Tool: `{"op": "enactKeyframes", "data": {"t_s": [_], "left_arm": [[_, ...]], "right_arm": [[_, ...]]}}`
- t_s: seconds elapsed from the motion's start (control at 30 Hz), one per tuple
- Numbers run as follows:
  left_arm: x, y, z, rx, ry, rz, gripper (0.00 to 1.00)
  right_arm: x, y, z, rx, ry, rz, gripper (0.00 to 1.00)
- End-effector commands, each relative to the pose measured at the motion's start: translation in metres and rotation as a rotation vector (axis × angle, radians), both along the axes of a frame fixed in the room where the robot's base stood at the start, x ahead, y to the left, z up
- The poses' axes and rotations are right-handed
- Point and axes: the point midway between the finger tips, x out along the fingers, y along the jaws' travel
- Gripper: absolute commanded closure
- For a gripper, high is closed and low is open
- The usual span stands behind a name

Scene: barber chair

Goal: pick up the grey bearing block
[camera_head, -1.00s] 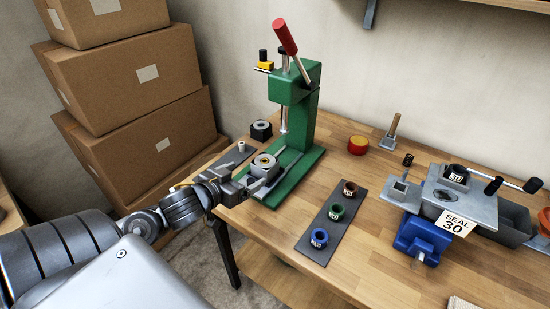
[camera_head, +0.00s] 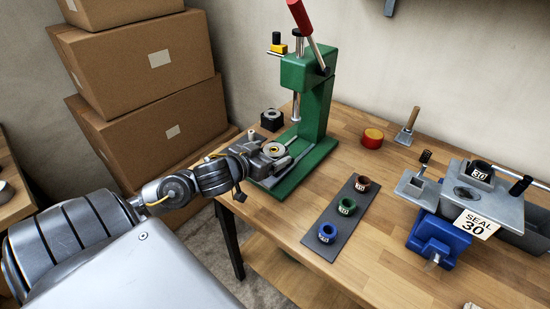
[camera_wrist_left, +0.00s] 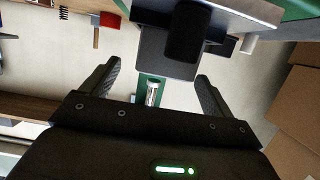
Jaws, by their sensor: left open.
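The grey bearing block (camera_head: 276,151), with a pale ring on top, sits on the green base of the press (camera_head: 318,105). My left gripper (camera_head: 258,158) is at its near left side, close to it; contact cannot be made out, and the wrist partly covers the block's left side. In the left wrist view the gripper (camera_wrist_left: 160,80) is open, its two fingers spread with nothing gripped between them. A dark grey blocky shape (camera_wrist_left: 152,55) lies just beyond the fingertips and appears to be the block. My right gripper is not in view.
A black block (camera_head: 271,119) stands behind the bearing block. A dark strip (camera_head: 341,215) with several coloured rings lies to the right. A blue vise (camera_head: 436,240) and grey fixture (camera_head: 480,205) stand further right. Cardboard boxes (camera_head: 150,130) are stacked left. Bare table lies around the strip.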

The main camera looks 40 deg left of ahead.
Motion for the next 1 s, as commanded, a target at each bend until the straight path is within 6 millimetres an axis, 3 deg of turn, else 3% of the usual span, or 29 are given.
{"op": "enactKeyframes", "data": {"t_s": [0.37, 0.67, 1.0], "left_arm": [[0.043, 0.005, -0.017, -0.002, -0.001, 0.002, 0.13], [0.048, 0.005, -0.02, 0.0, 0.0, 0.0, 0.13], [0.048, 0.005, -0.02, 0.0, 0.0, 0.0, 0.56]], "right_arm": [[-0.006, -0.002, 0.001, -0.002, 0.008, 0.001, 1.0], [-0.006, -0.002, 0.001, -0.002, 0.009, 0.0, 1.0], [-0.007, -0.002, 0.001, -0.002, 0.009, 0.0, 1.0]]}}
